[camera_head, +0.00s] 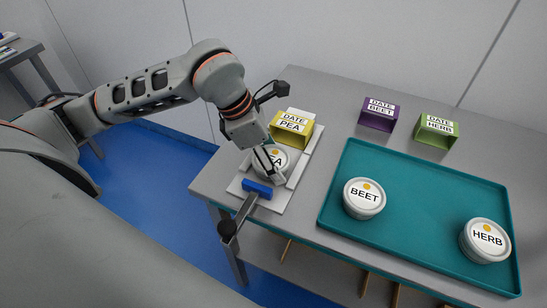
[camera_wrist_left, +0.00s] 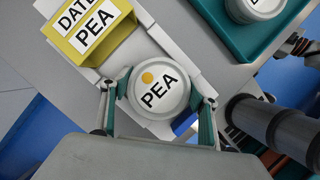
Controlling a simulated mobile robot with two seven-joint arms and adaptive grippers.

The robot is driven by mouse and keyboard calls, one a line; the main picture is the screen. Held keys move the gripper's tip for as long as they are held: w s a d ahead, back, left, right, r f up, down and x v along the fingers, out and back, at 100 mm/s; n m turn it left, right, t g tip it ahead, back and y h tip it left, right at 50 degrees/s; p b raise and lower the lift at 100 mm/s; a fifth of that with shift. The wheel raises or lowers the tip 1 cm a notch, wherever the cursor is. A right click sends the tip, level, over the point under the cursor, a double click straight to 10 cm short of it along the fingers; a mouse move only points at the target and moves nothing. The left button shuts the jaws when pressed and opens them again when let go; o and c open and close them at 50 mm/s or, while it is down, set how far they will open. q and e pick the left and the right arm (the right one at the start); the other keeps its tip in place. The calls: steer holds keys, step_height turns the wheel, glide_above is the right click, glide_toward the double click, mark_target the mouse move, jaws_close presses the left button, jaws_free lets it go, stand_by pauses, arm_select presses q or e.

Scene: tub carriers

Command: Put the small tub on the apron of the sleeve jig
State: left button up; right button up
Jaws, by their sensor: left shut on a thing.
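The small tub, white with a lid marked PEA and an orange dot, sits between the fingers of my left gripper (camera_head: 270,170). In the left wrist view the tub (camera_wrist_left: 160,92) shows whole, with one finger at each side. The sleeve jig is a pale plate (camera_head: 279,203) with a yellow sleeve (camera_head: 291,129) marked DATE PEA and a blue block (camera_head: 257,189) on a grey bar. The tub is over the plate, between the yellow sleeve and the blue block. I cannot tell if its base touches the plate. My right gripper is not in view.
A teal tray (camera_head: 421,161) to the right holds a BEET tub (camera_head: 364,199) and a HERB tub (camera_head: 486,241). A purple sleeve (camera_head: 378,114) and a green sleeve (camera_head: 436,131) stand behind it.

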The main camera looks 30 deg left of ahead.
arm_select(q)
steer(key=o, duration=1.2)
steer(key=shift+o, duration=0.2)
steer(key=shift+r, duration=0.3)
steer(key=v, duration=1)
steer(key=shift+s+a+r+p, duration=0.1)
steer(key=shift+p, duration=0.2)
steer(key=shift+s+a+r, duration=0.2)
steer(key=shift+r, duration=0.4)
